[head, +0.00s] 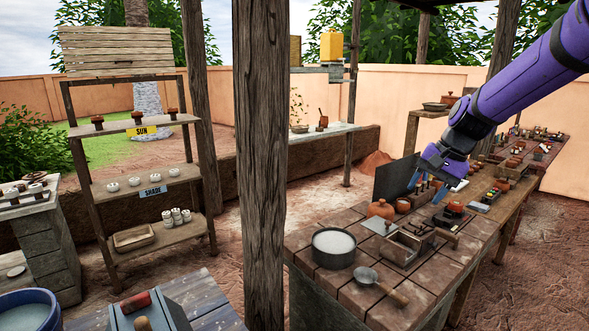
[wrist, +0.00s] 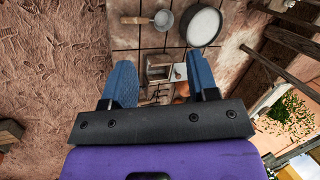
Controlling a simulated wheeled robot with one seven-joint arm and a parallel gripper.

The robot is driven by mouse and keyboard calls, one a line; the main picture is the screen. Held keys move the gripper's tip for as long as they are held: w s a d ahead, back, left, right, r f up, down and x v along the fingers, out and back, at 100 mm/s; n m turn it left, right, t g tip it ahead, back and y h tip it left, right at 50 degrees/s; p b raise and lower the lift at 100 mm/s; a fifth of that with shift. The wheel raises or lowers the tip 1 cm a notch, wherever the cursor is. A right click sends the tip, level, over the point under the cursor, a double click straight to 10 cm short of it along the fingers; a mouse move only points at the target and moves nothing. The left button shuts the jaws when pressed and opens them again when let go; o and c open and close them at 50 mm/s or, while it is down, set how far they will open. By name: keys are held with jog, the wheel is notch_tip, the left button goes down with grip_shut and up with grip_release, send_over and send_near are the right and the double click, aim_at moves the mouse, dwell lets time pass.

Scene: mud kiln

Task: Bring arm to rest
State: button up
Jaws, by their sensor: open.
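My gripper (head: 428,186) is at the end of my purple arm, which reaches in from the upper right in the head view. It hangs above the brick-topped workbench (head: 310,247). In the wrist view my gripper (wrist: 160,82) shows two blue fingers spread wide apart with nothing between them. Below and beyond the fingers lie a small metal box (wrist: 158,68), a ladle (wrist: 163,18) and a round pan (wrist: 204,26) on the bench. The gripper appears apart from these things.
The head view shows the pan (head: 334,247), the ladle (head: 380,285), the metal box (head: 409,244) and a clay pot (head: 380,209) on the bench. A dark upright panel (head: 396,178) stands behind. A thick wooden post (head: 260,160) stands left of the bench. Shelves labelled SUN and SHADE are further left.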

jog(key=s+r+n+t+h, duration=0.1)
jog(key=s+r+n+h, duration=0.1)
jog(key=s, duration=1.3)
jog(key=s+r+n+t+h, duration=0.1)
jog(key=s+r+n, duration=0.3)
jog(key=s, duration=1.1)
jog(key=shift+s+d+r+n+t+h, duration=0.2)
jog(key=shift+s+r+n+t+h, duration=0.15)
jog(key=shift+r+t, duration=0.45)
